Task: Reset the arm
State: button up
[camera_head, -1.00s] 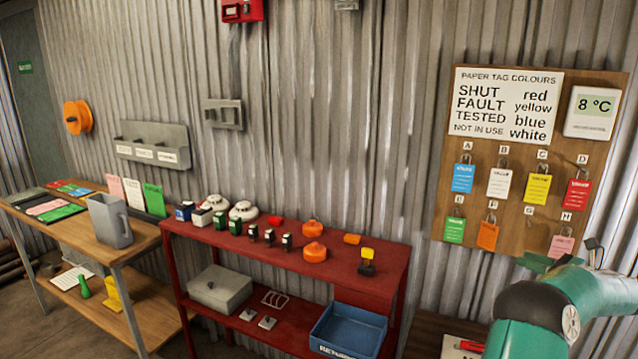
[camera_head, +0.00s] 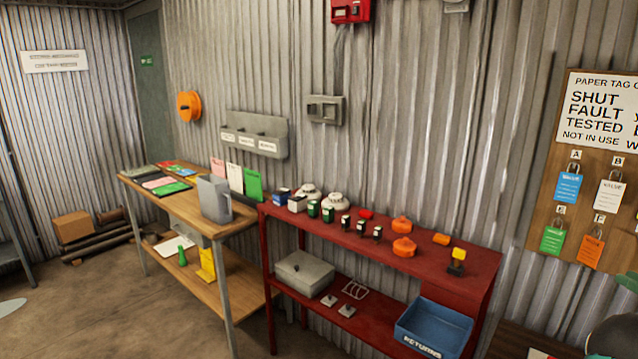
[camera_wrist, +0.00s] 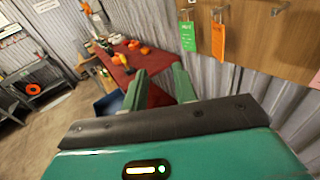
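My gripper (camera_wrist: 160,80) shows in the wrist view as two green fingers standing apart. Nothing shows held in the gap, through which the side of the red bench (camera_wrist: 125,62) is seen. The fingers point towards the bench and the metal wall, with the tag board above right. In the head view only a dark and green piece of my arm shows at the lower right corner, and the gripper itself is out of that view.
The tag board (camera_head: 548,215) with hanging tags is near my arm. The red bench (camera_head: 468,268) holds orange caps, detectors and small blocks, with a blue returns tray (camera_head: 434,328) below. A wooden table (camera_head: 180,207) stands left. Floor (camera_head: 80,300) at left is open.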

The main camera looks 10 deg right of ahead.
jog(key=w+a+r+m+t+h, duration=0.1)
jog(key=w+a+r+m+h, duration=0.3)
jog(key=r+m, duration=0.35)
jog(key=w+a+r+m+t+h, duration=0.1)
jog(key=w+a+r+m+h, duration=0.1)
jog(key=w+r+m+h, duration=0.45)
jog(key=a+r+m+g+h, duration=0.1)
jog(key=a+r+m+g, duration=0.25)
jog(key=a+m, duration=0.9)
jog(key=s+a+f+m+g+y, duration=0.2)
jog(key=s+a+f+m, duration=0.15)
jog(key=a, duration=0.75)
jog(key=s+a+f+m+g+y, duration=0.25)
jog(key=s+a+f, duration=0.25)
jog(key=a, duration=0.6)
jog(key=s+a+f+m+g+y, duration=0.2)
jog(key=s+a+f+m+y, duration=0.15)
jog(key=a, duration=0.85)
jog(key=s+a+f+m+g+y, duration=0.1)
jog(key=s+a+f+g, duration=0.2)
jog(key=s+a+f, duration=0.4)
jog(key=s+a, duration=0.2)
jog(key=s, duration=0.2)
jog(key=shift+g, duration=0.3)
jog(key=shift+d, duration=0.1)
